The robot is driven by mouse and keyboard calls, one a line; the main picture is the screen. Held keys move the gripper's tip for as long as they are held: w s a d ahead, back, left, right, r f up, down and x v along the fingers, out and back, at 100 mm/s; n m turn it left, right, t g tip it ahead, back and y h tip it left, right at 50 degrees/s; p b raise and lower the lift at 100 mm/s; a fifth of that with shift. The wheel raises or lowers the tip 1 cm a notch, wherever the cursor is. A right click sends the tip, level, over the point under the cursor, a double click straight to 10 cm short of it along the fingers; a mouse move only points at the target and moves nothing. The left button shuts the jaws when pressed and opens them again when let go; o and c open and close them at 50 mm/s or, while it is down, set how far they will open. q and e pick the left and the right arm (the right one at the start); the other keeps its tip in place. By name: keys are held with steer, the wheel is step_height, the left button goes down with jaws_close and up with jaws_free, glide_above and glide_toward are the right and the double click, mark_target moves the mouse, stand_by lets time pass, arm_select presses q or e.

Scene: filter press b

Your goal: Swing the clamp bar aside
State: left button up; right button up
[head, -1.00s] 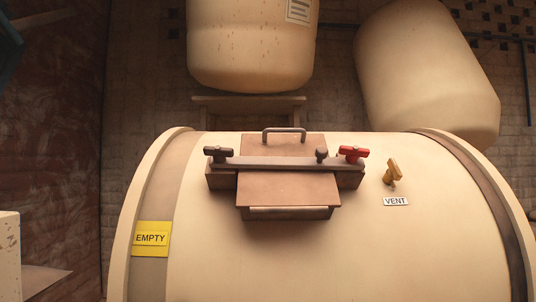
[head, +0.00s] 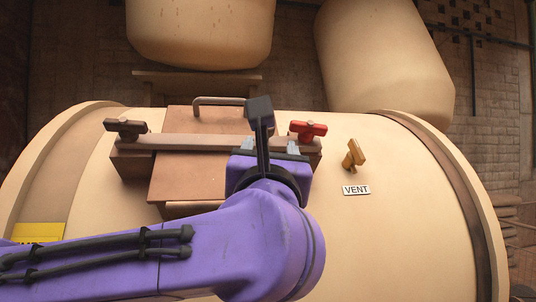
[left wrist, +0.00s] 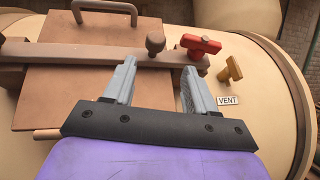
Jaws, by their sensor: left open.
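The clamp bar (head: 190,142) lies across the square hatch lid (head: 190,178) on top of the cream tank. A dark handle (head: 127,127) is at its left end and a red handle (head: 308,130) at its right end. My left gripper (head: 269,148) is open and empty by the bar's right part. In the left wrist view, the open fingers (left wrist: 160,72) point at the bar (left wrist: 95,54), with its small round knob (left wrist: 155,42) just beyond and between the fingertips. I cannot tell whether they touch the bar. My gripper hides that knob in the head view.
A yellow vent handle (head: 354,154) with a VENT label (head: 356,190) is right of the bar. A lid grip (head: 218,102) stands behind it. Two cream vessels (head: 200,30) are at the back. My left arm covers the front left of the tank.

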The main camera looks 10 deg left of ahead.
arm_select(q)
steer(key=p+x, duration=0.2)
steer(key=x, duration=0.1)
steer(key=p+x, duration=0.1)
steer(key=x, duration=0.2)
steer(key=a+r+p+x, duration=0.1)
steer(key=p+x, duration=0.1)
steer(key=x, duration=0.1)
steer(key=shift+s+r+p, duration=0.1)
steer(key=shift+s+p, duration=0.05)
steer(key=shift+p, duration=0.15)
steer(key=shift+w, duration=0.45)
steer(key=shift+d, duration=0.1)
jaws_close()
